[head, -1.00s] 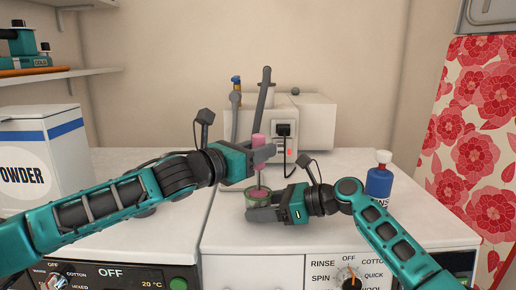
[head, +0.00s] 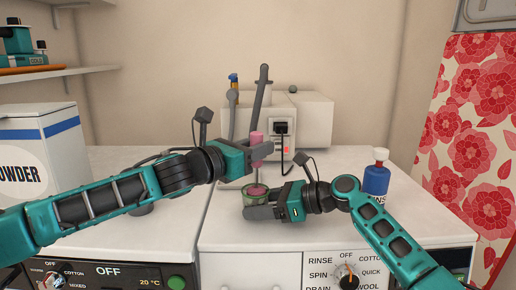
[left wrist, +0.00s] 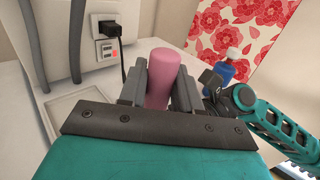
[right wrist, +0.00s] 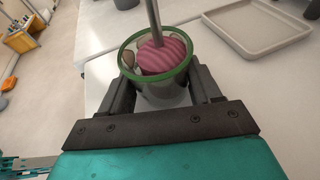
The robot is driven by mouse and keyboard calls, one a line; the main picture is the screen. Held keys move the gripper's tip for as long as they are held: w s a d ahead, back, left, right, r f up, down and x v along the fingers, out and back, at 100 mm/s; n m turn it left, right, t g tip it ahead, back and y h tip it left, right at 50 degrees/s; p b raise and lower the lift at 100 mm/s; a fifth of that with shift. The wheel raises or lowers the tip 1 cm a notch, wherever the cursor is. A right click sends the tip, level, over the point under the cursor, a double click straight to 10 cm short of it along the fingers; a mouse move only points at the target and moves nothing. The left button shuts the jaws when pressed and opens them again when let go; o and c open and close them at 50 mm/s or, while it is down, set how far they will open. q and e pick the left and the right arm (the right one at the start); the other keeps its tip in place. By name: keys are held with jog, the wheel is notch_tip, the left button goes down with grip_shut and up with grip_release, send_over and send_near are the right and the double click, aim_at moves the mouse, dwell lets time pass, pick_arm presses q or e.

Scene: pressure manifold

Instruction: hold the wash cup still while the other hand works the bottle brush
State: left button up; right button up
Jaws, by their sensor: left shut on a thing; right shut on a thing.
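The bottle brush has a pink handle (head: 257,137), a thin grey shaft and a pink ridged head (right wrist: 163,55). My left gripper (head: 264,152) is shut on the handle, which stands upright between the fingers in the left wrist view (left wrist: 162,82). The brush head is inside the wash cup (head: 250,200), a clear cup with a green rim, also in the right wrist view (right wrist: 182,78). My right gripper (head: 262,208) is shut on the cup, one finger on each side. The cup's lower part is partly hidden by the fingers.
A blue bottle with a white cap (head: 376,180) stands right of my right gripper. A white machine with a black plug (head: 304,118) stands behind. A powder box (head: 38,150) is at the left. A shallow tray (right wrist: 252,52) lies on the white top near the cup.

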pick_arm(q)
jog(key=shift+a+f, duration=0.1)
jog(key=shift+a, duration=0.25)
jog(key=shift+s+a, duration=0.1)
jog(key=shift+s, duration=0.1)
jog(key=shift+s, duration=0.1)
jog(key=shift+s, duration=0.15)
jog(key=shift+s+d, duration=0.25)
jog(key=shift+d, duration=0.3)
jog(key=shift+w+d, duration=0.1)
jog(key=shift+d, duration=0.1)
jog(key=shift+w, duration=0.15)
jog(key=shift+w, duration=0.2)
